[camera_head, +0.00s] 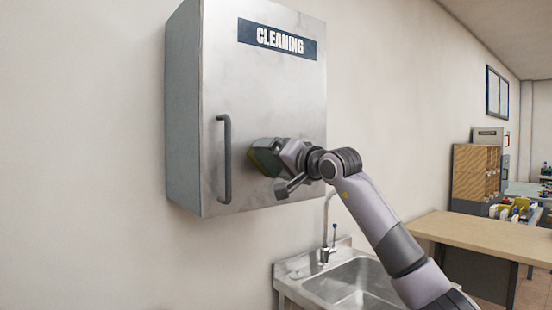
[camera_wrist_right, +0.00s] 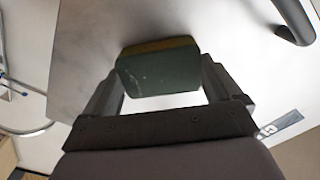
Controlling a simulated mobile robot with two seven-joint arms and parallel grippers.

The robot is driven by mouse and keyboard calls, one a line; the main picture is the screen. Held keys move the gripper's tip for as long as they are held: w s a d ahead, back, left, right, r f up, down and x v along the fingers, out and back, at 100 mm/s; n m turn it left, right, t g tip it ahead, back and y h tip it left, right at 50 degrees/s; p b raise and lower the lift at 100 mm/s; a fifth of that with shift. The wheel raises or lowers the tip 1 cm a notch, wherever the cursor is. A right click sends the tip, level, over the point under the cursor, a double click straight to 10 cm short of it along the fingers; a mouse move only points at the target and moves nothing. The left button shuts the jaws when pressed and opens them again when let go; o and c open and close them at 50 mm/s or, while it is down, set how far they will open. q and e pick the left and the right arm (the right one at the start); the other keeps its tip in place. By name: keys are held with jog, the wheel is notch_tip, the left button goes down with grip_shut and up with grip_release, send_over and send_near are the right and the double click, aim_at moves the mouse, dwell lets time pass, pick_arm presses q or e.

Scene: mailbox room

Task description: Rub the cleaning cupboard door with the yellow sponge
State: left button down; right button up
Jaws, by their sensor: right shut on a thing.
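The cleaning cupboard (camera_head: 262,90) is a grey metal wall cabinet with a "CLEANING" label and a shut door. Its dark bar handle (camera_head: 226,158) is on the door's left side. My right gripper (camera_head: 275,157) is at the lower middle of the door, right of the handle. It is shut on the sponge (camera_head: 264,158), which looks dark green with a yellowish layer. In the right wrist view the sponge (camera_wrist_right: 158,68) sits between both fingers, its yellowish edge toward the door. It is against or very close to the door; contact is hard to tell. My left gripper is out of view.
A metal sink (camera_head: 358,280) with a tap (camera_head: 326,235) stands below the cupboard, under my right arm. A wooden table (camera_head: 490,238) and a pigeonhole shelf (camera_head: 474,172) are at the right. The wall left of the cupboard is bare.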

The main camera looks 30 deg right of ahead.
jog(key=shift+d, duration=0.1)
jog(key=shift+w+d+p, duration=0.15)
jog(key=shift+d+p, duration=0.95)
jog(key=shift+d, duration=0.8)
jog(key=shift+a+b, duration=0.3)
jog(key=shift+a, duration=1.8)
